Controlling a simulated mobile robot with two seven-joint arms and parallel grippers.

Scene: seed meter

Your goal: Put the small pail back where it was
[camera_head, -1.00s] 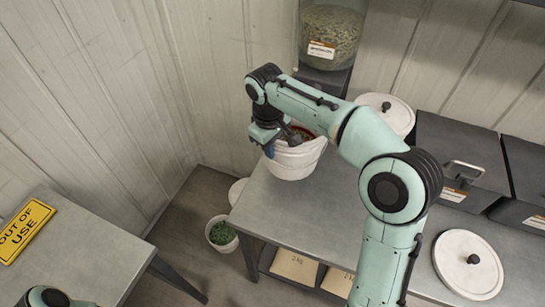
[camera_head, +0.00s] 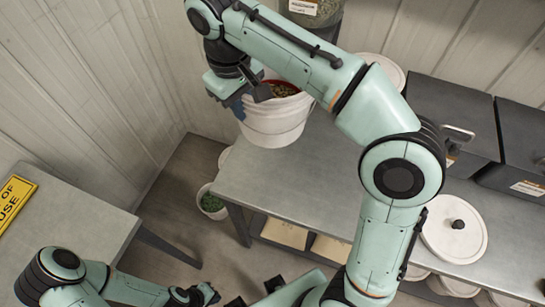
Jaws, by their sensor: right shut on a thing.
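The small white pail (camera_head: 275,122) holds brownish-green grains and is near the back left end of the grey metal bench (camera_head: 290,175). My right gripper (camera_head: 250,95) is shut on the pail's left rim, with the arm reaching over from the right. The pail looks upright and seems raised above the bench; the gap under it is hard to judge.
A white tub with green contents (camera_head: 212,203) stands on the floor left of the bench. A clear grain container (camera_head: 312,12), dark bins (camera_head: 452,115) and a round white lid (camera_head: 454,232) are on or behind the bench. A side table (camera_head: 70,220) bears a yellow sign (camera_head: 14,205).

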